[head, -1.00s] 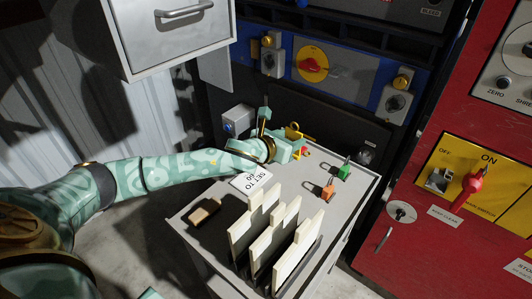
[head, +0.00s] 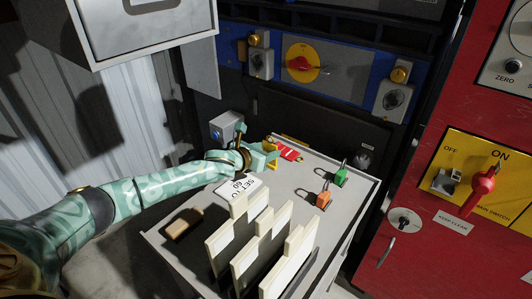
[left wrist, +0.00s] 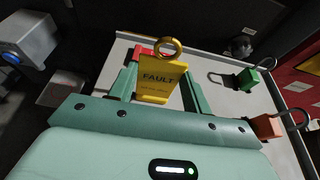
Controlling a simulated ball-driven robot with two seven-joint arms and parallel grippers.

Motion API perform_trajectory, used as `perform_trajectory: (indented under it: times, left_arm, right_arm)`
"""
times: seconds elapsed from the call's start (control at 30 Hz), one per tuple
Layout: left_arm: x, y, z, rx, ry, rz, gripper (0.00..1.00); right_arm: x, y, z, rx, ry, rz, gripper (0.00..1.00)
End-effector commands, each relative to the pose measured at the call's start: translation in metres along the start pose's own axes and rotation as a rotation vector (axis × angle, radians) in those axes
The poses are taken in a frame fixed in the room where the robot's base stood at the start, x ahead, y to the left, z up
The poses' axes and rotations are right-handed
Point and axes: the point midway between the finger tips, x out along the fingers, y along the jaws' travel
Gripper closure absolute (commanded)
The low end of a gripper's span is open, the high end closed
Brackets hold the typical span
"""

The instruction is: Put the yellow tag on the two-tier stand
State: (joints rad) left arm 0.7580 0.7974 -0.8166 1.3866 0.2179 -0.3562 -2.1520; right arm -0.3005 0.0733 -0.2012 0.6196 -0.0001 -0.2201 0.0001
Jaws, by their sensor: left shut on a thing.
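The yellow tag (left wrist: 158,82), marked FAULT with a ring at its top, is between the fingers of my left gripper (left wrist: 160,92) in the left wrist view. The gripper is shut on it. In the head view the left gripper (head: 268,157) is over the back left of the grey tabletop (head: 300,185), and the tag (head: 272,152) shows only in part. I cannot tell whether the tag touches the tabletop. My right gripper is out of view.
Green (head: 341,178) and orange (head: 323,199) padlocks stand on the right. Cream stepped boards (head: 262,238) stand upright in front, near a SET TO 60 card (head: 238,187) and a wooden block (head: 184,223). A grey box (head: 226,127) is behind.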

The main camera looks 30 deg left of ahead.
Motion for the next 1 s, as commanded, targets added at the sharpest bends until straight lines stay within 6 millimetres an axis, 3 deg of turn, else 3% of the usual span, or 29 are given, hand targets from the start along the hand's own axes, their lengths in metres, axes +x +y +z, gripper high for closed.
perform_trajectory:
  times: [0.2,0.23,0.3,0.67,1.0]
  left_arm:
    - [0.001,0.000,-0.003,0.000,0.001,0.000,0.83]
    - [0.001,0.000,-0.002,0.000,0.000,0.001,0.46]
    - [0.000,0.000,-0.002,0.000,0.000,0.000,0.30]
    - [-0.004,0.000,0.003,0.001,0.000,0.000,0.30]
    - [-0.080,0.001,0.004,0.003,0.001,0.001,0.30]
  right_arm:
    - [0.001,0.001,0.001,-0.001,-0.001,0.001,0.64]
    - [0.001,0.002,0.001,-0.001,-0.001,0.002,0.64]
    - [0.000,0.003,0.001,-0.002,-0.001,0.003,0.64]
    - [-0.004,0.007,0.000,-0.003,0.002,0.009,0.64]
    - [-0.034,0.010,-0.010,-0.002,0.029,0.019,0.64]
